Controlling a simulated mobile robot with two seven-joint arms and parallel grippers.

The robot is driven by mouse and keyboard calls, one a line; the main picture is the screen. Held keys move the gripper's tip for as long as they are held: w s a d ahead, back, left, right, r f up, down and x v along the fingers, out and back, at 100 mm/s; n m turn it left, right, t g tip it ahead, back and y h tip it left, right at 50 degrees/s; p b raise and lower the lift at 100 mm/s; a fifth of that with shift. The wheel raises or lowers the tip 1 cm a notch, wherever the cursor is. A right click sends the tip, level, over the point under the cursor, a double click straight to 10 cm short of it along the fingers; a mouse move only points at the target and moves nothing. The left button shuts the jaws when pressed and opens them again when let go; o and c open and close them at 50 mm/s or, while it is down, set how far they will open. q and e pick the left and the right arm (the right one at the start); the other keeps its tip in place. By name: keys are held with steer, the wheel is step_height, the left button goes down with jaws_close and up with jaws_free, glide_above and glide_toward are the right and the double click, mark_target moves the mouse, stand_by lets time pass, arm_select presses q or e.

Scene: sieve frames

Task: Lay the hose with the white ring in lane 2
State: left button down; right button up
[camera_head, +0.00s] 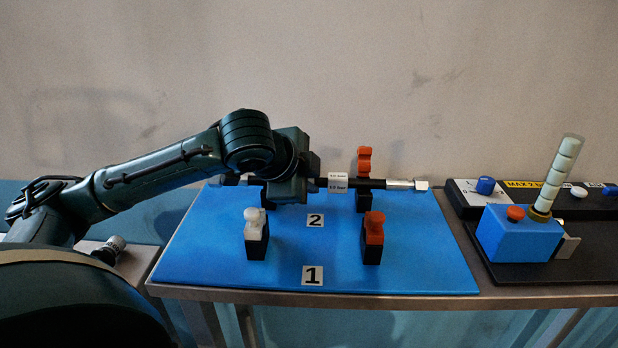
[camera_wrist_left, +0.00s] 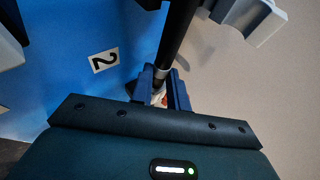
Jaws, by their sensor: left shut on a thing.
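A black hose (camera_head: 375,184) with metal end fittings (camera_head: 405,185) and a white printed tag (camera_head: 338,182) lies level across the back of the blue board, along lane 2 (camera_head: 315,220). My left gripper (camera_head: 302,188) is shut on the hose, left of the tag. In the left wrist view the hose (camera_wrist_left: 178,35) runs up from between the fingers (camera_wrist_left: 163,88), with a pale band just beyond them. The hose crosses the back right holder with an orange clip (camera_head: 364,158); I cannot tell whether it is seated. My gripper mostly hides the back left holder. My right gripper is out of view.
Lane 1 (camera_head: 313,275) in front has an empty white-topped holder (camera_head: 256,225) and an orange-topped one (camera_head: 373,230). A blue box (camera_head: 518,235) with an orange button and a pale signal tower (camera_head: 557,180) stand at right.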

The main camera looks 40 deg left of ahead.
arm_select(q)
steer(key=shift+f, duration=0.45)
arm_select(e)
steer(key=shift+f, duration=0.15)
arm_select(q)
steer(key=c, duration=1.3)
jaws_free()
steer(key=shift+f, duration=0.1)
steer(key=b+v, duration=0.1)
steer(key=v, duration=1.2)
steer(key=shift+s, duration=0.1)
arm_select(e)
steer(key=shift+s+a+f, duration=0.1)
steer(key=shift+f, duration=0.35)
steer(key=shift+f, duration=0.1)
